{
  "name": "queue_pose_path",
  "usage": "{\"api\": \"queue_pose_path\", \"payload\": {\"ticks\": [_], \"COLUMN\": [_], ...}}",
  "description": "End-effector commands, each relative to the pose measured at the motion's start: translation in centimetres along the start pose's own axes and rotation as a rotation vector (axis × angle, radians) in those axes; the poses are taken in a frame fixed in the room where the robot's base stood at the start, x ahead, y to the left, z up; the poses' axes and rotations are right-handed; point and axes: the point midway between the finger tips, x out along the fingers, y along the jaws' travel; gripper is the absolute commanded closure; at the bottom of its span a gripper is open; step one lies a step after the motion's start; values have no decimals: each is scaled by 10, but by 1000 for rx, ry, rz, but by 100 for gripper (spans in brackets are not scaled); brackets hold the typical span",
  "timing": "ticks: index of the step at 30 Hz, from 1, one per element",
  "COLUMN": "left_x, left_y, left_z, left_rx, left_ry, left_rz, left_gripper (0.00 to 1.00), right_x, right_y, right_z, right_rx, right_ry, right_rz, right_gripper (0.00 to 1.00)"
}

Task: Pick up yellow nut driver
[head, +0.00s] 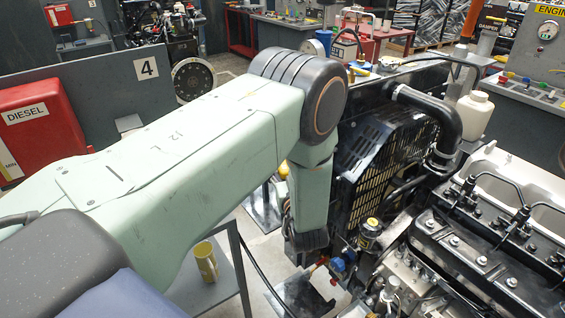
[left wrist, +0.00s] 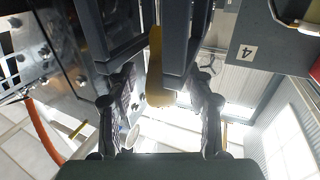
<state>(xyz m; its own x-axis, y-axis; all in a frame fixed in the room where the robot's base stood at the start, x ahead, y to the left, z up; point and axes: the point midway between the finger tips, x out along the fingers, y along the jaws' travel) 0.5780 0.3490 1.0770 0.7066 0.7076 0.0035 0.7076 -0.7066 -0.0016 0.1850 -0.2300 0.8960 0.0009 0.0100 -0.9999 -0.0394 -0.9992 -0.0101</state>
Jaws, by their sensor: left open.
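A yellow, long, narrow piece (left wrist: 157,78), which looks like the nut driver, lies between the fingers of my left gripper (left wrist: 154,40) in the left wrist view. The fingers are open on both sides of it; the yellow piece is close to the right finger, and I cannot tell if they touch. Its upper end in that view runs out of sight between the fingers. In the head view my left arm reaches over and down beside the engine. Its gripper and the nut driver cannot be made out there. My right gripper is not in view.
The engine (head: 480,235) with its radiator (head: 385,155) stands right beside my left arm. A low grey stand (head: 215,290) holds a yellow cup (head: 207,262). A red diesel tank (head: 38,128) is at the left. Grey floor shows behind the stand.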

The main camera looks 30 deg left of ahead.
Motion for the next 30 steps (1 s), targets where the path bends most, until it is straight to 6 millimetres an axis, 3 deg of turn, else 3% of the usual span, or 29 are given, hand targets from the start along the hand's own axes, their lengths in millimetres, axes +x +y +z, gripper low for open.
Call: {"api": "queue_pose_path", "payload": {"ticks": [7, 25, 30], "left_x": [2, 2, 2], "left_y": [0, 0, 0], "left_z": [1, 1, 1], "left_rx": [0, 0, 0], "left_ry": [-1, -1, -3], "left_rz": [1, 0, 0], "left_gripper": [48, 98, 100], "right_x": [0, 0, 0], "right_y": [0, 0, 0], "right_z": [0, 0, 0], "right_rx": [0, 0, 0], "right_ry": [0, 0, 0], "right_rz": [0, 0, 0], "right_gripper": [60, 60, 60]}}
